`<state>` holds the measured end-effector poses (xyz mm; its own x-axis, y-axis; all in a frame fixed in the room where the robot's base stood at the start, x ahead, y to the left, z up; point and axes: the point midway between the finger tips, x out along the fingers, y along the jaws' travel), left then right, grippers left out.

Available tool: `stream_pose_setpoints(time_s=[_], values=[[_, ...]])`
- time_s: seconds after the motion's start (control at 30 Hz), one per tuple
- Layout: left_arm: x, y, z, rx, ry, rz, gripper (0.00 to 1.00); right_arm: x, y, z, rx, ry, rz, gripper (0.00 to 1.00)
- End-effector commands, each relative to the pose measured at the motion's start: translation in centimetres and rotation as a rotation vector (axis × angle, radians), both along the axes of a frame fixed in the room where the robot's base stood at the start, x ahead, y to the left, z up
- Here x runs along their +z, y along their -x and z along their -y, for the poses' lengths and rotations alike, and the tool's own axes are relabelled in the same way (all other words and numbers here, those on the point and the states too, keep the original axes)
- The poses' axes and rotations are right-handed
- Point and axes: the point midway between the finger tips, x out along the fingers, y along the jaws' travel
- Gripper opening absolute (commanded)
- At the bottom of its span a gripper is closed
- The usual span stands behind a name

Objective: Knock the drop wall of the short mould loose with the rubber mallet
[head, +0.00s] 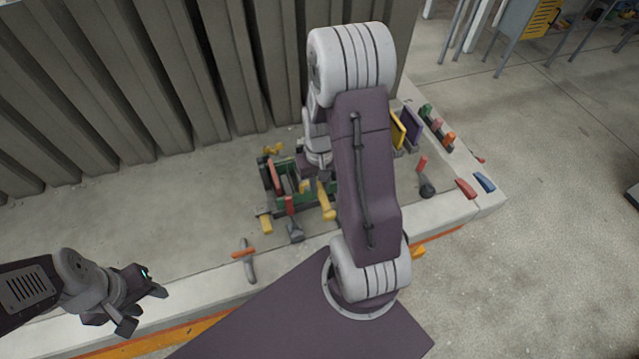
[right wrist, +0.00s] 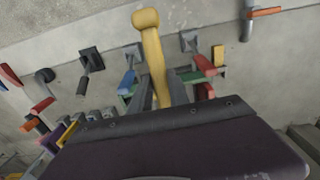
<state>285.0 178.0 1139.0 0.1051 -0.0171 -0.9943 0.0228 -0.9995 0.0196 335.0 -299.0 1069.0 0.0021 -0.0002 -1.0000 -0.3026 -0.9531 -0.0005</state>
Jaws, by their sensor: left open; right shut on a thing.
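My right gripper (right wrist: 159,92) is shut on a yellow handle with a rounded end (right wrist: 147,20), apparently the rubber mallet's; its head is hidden. The handle also shows below the wrist in the head view (head: 326,203). The short mould appears to be the green-based assembly (head: 284,209) with red, dark and yellow parts. It lies just left of and under my right gripper, and my arm hides part of it. I cannot pick out the drop wall or tell whether the mallet touches it.
A dark fitting with a red handle (head: 426,186), upright yellow and purple panels (head: 404,128), and red and blue pieces (head: 484,182) are on the right. Ribbed panels (head: 130,80) stand behind; the slab's left part is clear.

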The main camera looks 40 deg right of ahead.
Motion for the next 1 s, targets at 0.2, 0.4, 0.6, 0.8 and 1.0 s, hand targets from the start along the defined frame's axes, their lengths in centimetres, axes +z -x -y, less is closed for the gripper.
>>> stream_pose_setpoints(time_s=[0.2, 0.4, 0.6, 0.8, 1.0], values=[[0.4, 0.0, 0.0, 0.0, 0.0, -0.001, 0.44, 0.4, 0.0, 0.0, 0.0, 0.0, 0.001, 0.0], [4.0, 0.0, 0.0, 0.0, 0.0, -0.001, 0.44, 4.2, 0.0, 0.0, 0.0, 0.0, 0.001, 0.0], [5.9, 0.0, 0.0, 0.0, 0.0, 0.0, 0.44, 6.2, 0.0, 0.0, 0.0, 0.0, 0.001, 0.0], [5.5, 0.0, 0.0, 0.0, 0.0, -0.001, 0.44, 5.8, 0.0, 0.0, 0.0, 0.0, 0.0, 0.0], [5.5, 0.0, 0.0, 0.0, 0.0, -0.001, 0.44, 5.8, 0.0, 0.0, 0.0, 0.0, 0.0, 0.0]])
